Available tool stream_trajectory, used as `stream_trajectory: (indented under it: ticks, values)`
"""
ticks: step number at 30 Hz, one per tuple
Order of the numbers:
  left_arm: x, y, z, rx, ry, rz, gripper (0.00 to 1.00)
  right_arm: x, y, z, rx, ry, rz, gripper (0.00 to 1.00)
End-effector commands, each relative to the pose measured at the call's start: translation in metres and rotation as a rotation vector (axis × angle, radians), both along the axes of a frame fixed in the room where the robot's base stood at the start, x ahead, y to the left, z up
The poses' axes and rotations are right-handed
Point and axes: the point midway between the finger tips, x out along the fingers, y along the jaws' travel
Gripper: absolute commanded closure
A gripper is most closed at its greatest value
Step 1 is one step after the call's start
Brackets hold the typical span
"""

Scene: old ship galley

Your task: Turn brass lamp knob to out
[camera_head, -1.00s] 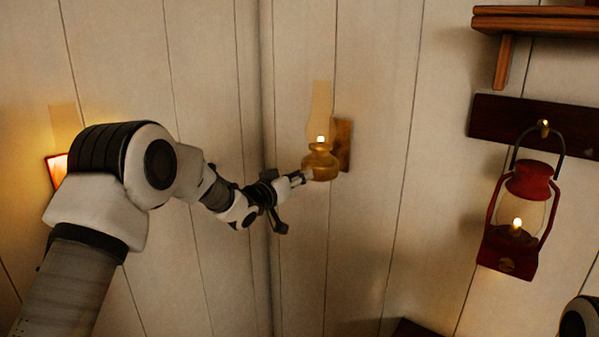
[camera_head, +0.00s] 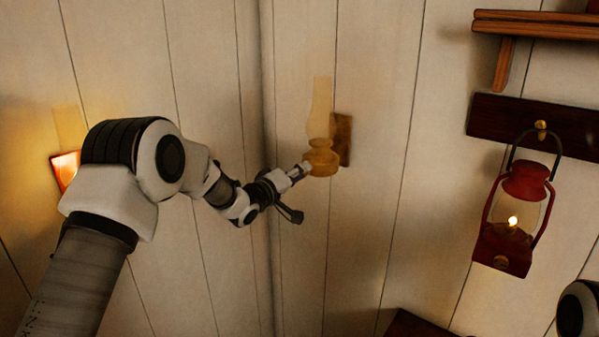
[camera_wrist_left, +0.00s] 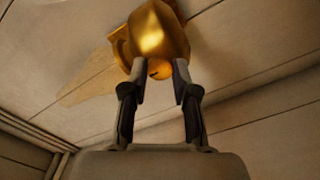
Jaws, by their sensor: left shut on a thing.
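The brass lamp (camera_head: 322,158) is mounted on a wooden plate (camera_head: 342,140) on the white plank wall. Its clear glass chimney (camera_head: 321,103) stands upright and shows no flame. My left gripper (camera_head: 304,168) reaches it from the left, its tips at the lamp's brass body. In the left wrist view the lamp's gold body (camera_wrist_left: 160,32) is above my left gripper (camera_wrist_left: 160,75), whose two fingers are on either side of the small brass knob (camera_wrist_left: 159,72). The gripper is shut on the knob, which is partly hidden between the fingertips. My right gripper is not in view.
A red lantern (camera_head: 524,187) with a small flame hangs from a peg on a dark board (camera_head: 565,135) at the right. A wooden shelf (camera_head: 540,22) is above it. An orange-red lit lamp (camera_head: 66,168) is behind my left arm.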

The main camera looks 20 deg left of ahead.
Motion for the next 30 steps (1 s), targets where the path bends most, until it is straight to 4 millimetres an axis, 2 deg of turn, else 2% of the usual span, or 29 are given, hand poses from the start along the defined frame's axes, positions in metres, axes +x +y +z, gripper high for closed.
stream_trajectory:
  ticks: [1,13,14,15,16,26,30]
  values:
    - [-0.001,-0.001,-0.005,-0.003,0.011,-0.001,1.00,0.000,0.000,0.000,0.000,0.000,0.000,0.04]
    - [-0.001,-0.001,-0.005,-0.010,0.013,-0.001,1.00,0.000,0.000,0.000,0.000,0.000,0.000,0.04]
    - [-0.001,-0.001,-0.005,-0.010,0.013,-0.001,0.65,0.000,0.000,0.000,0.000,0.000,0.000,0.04]
    - [-0.001,-0.001,-0.005,-0.010,0.013,-0.001,0.50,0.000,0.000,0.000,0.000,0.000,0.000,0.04]
    - [-0.001,-0.001,-0.005,-0.009,0.013,-0.001,0.46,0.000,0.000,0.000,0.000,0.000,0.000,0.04]
    - [-0.003,0.001,-0.002,-0.011,0.008,0.000,0.46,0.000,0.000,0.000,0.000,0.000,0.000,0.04]
    - [-0.021,0.008,-0.001,-0.013,0.009,0.001,0.46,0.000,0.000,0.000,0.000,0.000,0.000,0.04]
